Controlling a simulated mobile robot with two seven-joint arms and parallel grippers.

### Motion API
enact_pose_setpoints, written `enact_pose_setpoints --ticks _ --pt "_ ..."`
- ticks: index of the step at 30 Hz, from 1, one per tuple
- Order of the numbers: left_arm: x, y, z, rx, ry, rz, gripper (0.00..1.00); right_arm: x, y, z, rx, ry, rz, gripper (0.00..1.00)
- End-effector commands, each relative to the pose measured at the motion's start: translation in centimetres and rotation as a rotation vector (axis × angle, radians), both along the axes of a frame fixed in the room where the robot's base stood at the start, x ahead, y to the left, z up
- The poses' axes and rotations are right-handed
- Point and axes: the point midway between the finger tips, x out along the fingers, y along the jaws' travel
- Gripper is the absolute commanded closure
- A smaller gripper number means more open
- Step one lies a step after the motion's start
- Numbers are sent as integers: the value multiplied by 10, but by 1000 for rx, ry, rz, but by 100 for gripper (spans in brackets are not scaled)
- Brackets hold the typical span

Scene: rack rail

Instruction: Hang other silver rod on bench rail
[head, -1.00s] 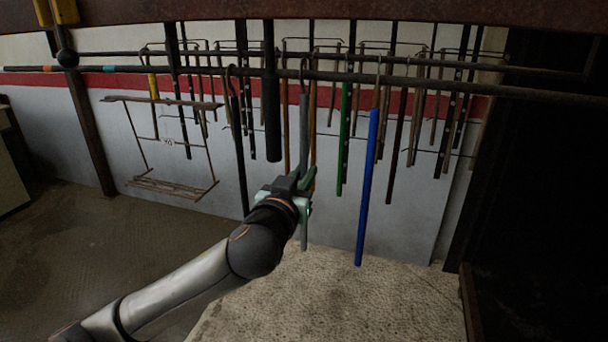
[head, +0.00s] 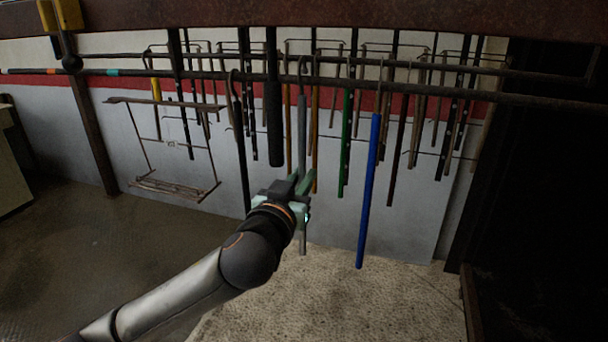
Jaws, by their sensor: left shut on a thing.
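My left gripper (head: 301,182) is shut on a silver-grey rod (head: 302,122), which hangs upright. The rod's lower end (head: 303,240) shows below the gripper. Its thin hook (head: 302,64) is at the height of the long dark front rail (head: 420,93) and overlaps it in the picture. I cannot tell whether the hook bears on the rail. A black rod (head: 240,150) hangs to the left; a green rod (head: 346,140) and a blue rod (head: 368,190) hang to the right. My right gripper is not in view.
A thick dark bar (head: 274,110) hangs just left of the held rod. Orange rods (head: 315,150) stand close behind it. Several dark rods hang farther back. A wire rack (head: 172,187) hangs at the left. A rough pale surface (head: 330,300) lies below.

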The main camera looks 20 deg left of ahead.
Motion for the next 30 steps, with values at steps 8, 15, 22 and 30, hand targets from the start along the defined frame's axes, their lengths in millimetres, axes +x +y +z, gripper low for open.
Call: enact_pose_setpoints --ticks 8,15,22,30 --pt "-20 1 0 1 0 -1 100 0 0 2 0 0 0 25" --pt "-37 2 1 0 -1 0 100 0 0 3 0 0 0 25" --pt "-53 2 0 0 0 0 100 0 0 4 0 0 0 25" --pt "-60 3 1 0 -1 1 100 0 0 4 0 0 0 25"
